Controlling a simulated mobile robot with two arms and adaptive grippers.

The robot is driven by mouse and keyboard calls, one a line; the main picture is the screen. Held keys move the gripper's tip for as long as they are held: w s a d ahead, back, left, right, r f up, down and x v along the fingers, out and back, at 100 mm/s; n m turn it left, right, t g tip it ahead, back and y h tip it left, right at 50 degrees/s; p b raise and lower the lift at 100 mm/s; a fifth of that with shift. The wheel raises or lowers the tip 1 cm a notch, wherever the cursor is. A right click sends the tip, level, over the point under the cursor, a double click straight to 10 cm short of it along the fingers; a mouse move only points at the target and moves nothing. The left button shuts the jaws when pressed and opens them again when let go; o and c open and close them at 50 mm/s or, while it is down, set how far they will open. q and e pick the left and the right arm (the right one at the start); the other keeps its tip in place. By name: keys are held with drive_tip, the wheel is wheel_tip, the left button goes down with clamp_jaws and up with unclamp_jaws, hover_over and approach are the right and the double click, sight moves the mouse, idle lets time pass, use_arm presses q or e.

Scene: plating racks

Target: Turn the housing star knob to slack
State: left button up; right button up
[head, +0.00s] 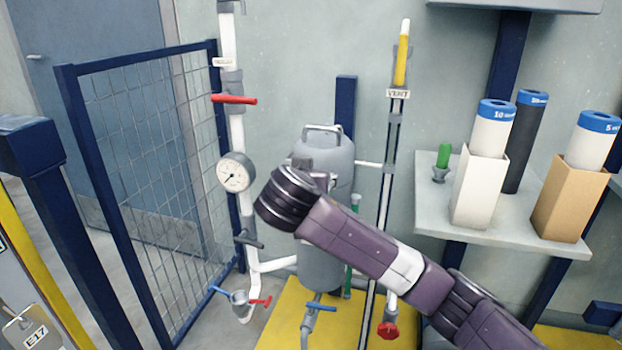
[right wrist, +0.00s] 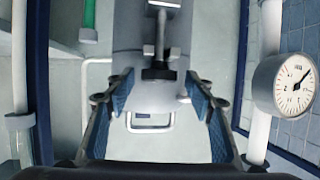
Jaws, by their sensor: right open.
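The grey filter housing (head: 322,262) stands upright behind my right arm in the head view, its middle hidden by my wrist. Its body also shows in the right wrist view (right wrist: 130,35). There a dark knob (right wrist: 158,74) on a metal stem sits against the housing, between the tips of my right gripper (right wrist: 160,80). I take it to be the star knob; its lobes and setting are not clear. My right gripper is open, with a blue-padded finger on each side of the knob and no clear contact. In the head view its fingers are hidden behind my wrist. My left gripper is not in view.
A pressure gauge (head: 235,172) on a white pipe stands left of my wrist; it also shows in the right wrist view (right wrist: 285,84). A blue mesh fence (head: 150,150) is further left. The vent pipe (head: 391,150) and a shelf (head: 435,225) with cartridges are right.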

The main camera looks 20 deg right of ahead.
drive_tip(key=shift+s, duration=0.1)
drive_tip(key=v, duration=1.2)
idle(0.4)
